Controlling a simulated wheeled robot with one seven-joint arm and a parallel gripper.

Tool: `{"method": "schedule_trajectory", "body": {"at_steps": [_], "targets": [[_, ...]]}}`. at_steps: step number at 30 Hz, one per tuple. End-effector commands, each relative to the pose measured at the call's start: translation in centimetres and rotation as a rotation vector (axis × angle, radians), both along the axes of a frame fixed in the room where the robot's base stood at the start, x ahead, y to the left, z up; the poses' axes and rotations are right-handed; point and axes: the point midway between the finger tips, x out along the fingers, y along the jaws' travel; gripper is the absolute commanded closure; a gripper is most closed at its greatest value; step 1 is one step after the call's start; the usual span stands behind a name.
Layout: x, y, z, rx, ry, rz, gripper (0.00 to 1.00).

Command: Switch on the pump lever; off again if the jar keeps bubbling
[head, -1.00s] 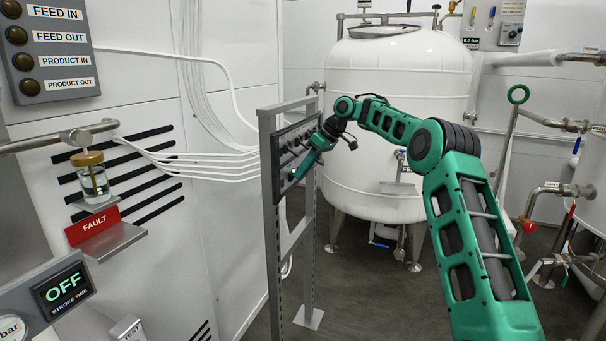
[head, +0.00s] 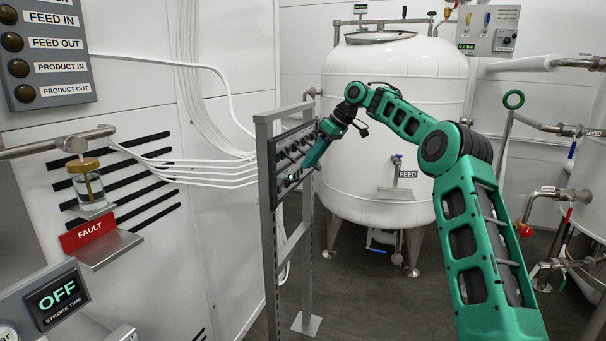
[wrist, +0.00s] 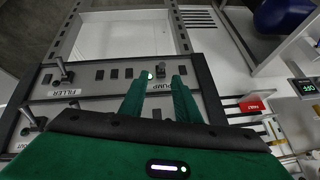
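The pump lever (wrist: 160,70) is a short dark-knobbed lever above a PUMP label on the valve panel in the wrist view. A green light glows just left of it. My gripper (wrist: 160,77) is open; its two green fingertips stand either side of the PUMP label, with the lever between or just beyond them. I cannot tell whether they touch it. In the head view my gripper (head: 308,163) is at the panel (head: 283,165) and hides part of it. The glass jar (head: 90,193) with a brass lid hangs at left; it holds clear liquid, and bubbles cannot be made out.
A red FAULT sign (head: 88,232) is below the jar. A display (head: 58,295) reads OFF, STROKE TIME. The grey frame (head: 270,230) carries the panel. A white tank (head: 395,130) stands behind my arm. A FILLER lever (wrist: 65,72) is left of the pump lever.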

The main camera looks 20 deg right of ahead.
Motion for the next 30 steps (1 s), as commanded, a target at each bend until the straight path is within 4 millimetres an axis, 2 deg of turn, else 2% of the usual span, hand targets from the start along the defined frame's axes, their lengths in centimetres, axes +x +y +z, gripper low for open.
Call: {"method": "schedule_trajectory", "body": {"at_steps": [3, 7, 22, 26, 30], "targets": [[-0.4, -1.0, 1.5, 0.001, -0.001, 0.000, 0.70], [-0.6, -1.6, 2.5, 0.001, 0.000, -0.001, 0.70], [-1.2, -1.4, 3.0, -0.008, 0.009, -0.004, 0.70], [-2.9, -0.2, 3.0, -0.045, 0.050, -0.030, 0.70], [-6.3, 0.8, 2.7, -0.113, 0.122, -0.101, 0.70]]}}
